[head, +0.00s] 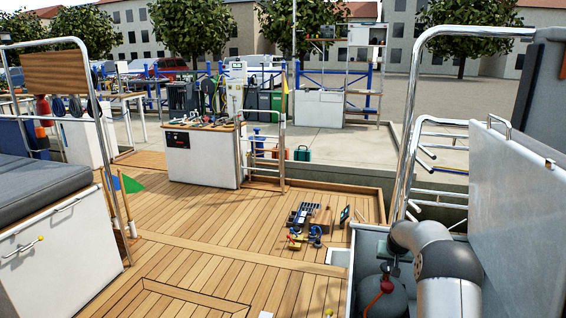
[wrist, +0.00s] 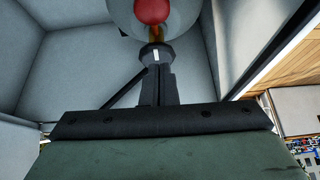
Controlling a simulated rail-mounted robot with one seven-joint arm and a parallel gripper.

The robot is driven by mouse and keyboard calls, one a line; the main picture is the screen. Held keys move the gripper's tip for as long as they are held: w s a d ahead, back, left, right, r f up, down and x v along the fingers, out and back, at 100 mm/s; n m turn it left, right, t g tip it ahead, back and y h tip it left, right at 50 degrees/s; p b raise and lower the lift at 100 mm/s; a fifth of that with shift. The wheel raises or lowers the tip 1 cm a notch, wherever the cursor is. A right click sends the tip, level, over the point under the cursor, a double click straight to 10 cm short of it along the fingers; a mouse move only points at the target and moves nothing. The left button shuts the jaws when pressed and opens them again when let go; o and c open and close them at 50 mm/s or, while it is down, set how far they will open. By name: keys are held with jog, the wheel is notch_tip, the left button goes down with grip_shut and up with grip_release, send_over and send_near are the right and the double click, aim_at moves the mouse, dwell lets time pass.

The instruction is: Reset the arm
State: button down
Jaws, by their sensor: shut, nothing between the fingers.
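My arm reaches down into an open locker (head: 366,245) at the lower right of the head view. My gripper (wrist: 156,60) is shut and empty in the wrist view, its dark fingers together in the middle. Just beyond the fingertips is a rounded grey bottle (wrist: 186,18) with a red knob (wrist: 152,10). I cannot tell whether the fingertips touch it. In the head view the bottle (head: 388,303) and its red knob (head: 387,286) show below my wrist, and the gripper is small there and hard to make out.
Pale locker walls (wrist: 232,60) surround my gripper closely. A raised white lid (head: 510,185) stands right of my arm, and a steel rail (head: 408,130) rises behind the locker. Tools (head: 305,235) lie on the wooden deck (head: 220,230). The deck's middle is clear.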

jog(key=shift+r, duration=0.45)
jog(key=s+a+r+n+g+p, duration=0.1)
jog(key=s+a+r+p, duration=0.4)
jog(key=r, duration=0.3)
jog(key=s+a+r+y+p, duration=0.1)
jog(key=s+a+r+p, duration=0.2)
jog(key=s+a+r, duration=0.35)
jog(key=s+a+r+n+g+p, duration=0.1)
jog(key=s+a+r+p, duration=0.25)
jog(key=s+r, duration=0.45)
jog(key=s+a+r+g+p, duration=0.1)
jog(key=s+a+r+p, duration=0.1)
jog(key=s, duration=0.8)
jog(key=s+a+r+n+g+p, duration=0.1)
jog(key=s+a+r+p, duration=0.2)
jog(key=s, duration=0.7)
jog(key=s+a+r+g+p, duration=0.1)
jog(key=s+a+r+p, duration=0.1)
jog(key=s+r+p, duration=0.4)
jog(key=s+r, duration=0.1)
jog(key=s, duration=0.4)
jog(key=shift+a+y, duration=0.25)
jog(key=shift+y, duration=0.15)
